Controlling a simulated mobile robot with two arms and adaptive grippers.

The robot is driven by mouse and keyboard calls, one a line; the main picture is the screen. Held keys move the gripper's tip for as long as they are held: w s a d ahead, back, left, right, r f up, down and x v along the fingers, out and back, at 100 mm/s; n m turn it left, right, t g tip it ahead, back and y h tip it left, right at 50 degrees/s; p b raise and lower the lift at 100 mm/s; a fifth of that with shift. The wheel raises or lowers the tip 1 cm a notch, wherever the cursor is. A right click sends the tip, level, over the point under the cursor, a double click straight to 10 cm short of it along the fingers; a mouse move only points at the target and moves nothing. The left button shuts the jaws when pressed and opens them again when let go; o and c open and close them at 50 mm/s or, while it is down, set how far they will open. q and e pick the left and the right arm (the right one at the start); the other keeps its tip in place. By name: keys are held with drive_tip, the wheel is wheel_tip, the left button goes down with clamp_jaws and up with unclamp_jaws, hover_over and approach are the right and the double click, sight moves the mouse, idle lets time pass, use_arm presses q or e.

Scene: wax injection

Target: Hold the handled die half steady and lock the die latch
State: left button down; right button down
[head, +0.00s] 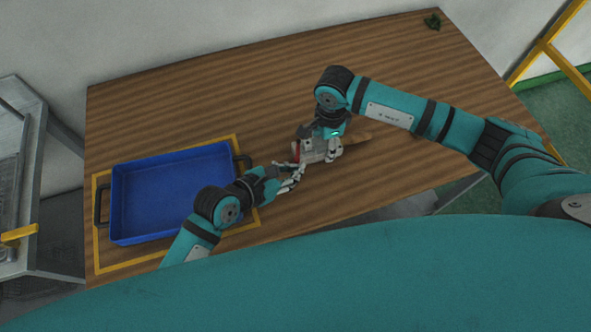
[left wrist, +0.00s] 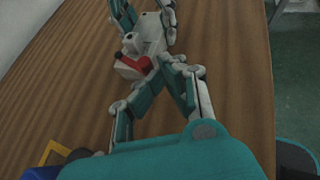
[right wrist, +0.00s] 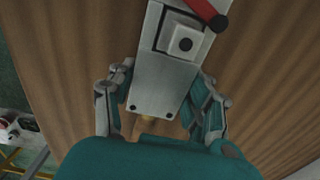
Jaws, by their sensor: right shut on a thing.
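The grey metal die (head: 318,151) is on the wooden table, with a wooden handle (head: 357,138) toward the right. A red latch (head: 296,150) is at its left end; it also shows in the left wrist view (left wrist: 134,64) and at the top of the right wrist view (right wrist: 205,12). My right gripper (head: 326,152) is shut on the die from above, with fingers along both sides of the body (right wrist: 160,85). My left gripper (left wrist: 161,68) has its fingertips drawn together, close beside the latch end. Whether the tips touch the latch is unclear.
A blue tray (head: 117,205) with dark handles stands at the left inside a yellow outline on the table. A small dark green object (head: 432,21) lies at the far right corner. The back of the table is clear.

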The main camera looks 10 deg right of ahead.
use_arm(q)
drive_tip(key=v, duration=0.8)
drive_tip(key=shift+s+a+r, duration=0.15)
drive_tip(key=shift+a, duration=0.2)
drive_tip(key=c, duration=2)
unclamp_jaws()
drive_tip(key=shift+s+a+r, duration=0.15)
drive_tip(key=shift+a+r, duration=0.05)
drive_tip(key=shift+a, duration=0.05)
drive_tip(key=shift+o, duration=1.3)
drive_tip(key=shift+r, duration=0.2)
drive_tip(key=o, duration=0.5)
drive_tip(key=d+r+g, duration=0.1)
drive_tip(key=d, duration=0.1)
drive_tip(key=d+r+m+g, duration=0.1)
drive_tip(key=d+r, duration=0.1)
drive_tip(key=w+d+r+g+y, duration=0.1)
drive_tip(key=d+r, duration=0.1)
drive_tip(key=shift+w+d+g, duration=0.15)
drive_tip(key=shift+d+g, duration=0.15)
drive_tip(key=shift+c, duration=0.2)
wheel_tip(320, 180, up, 3)
drive_tip(key=w+a+y, duration=0.3)
drive_tip(key=y, duration=0.2)
drive_tip(key=x, duration=1.2)
drive_tip(key=shift+s+f, duration=0.2)
drive_tip(key=shift+s, duration=0.15)
drive_tip(key=shift+c, duration=0.4)
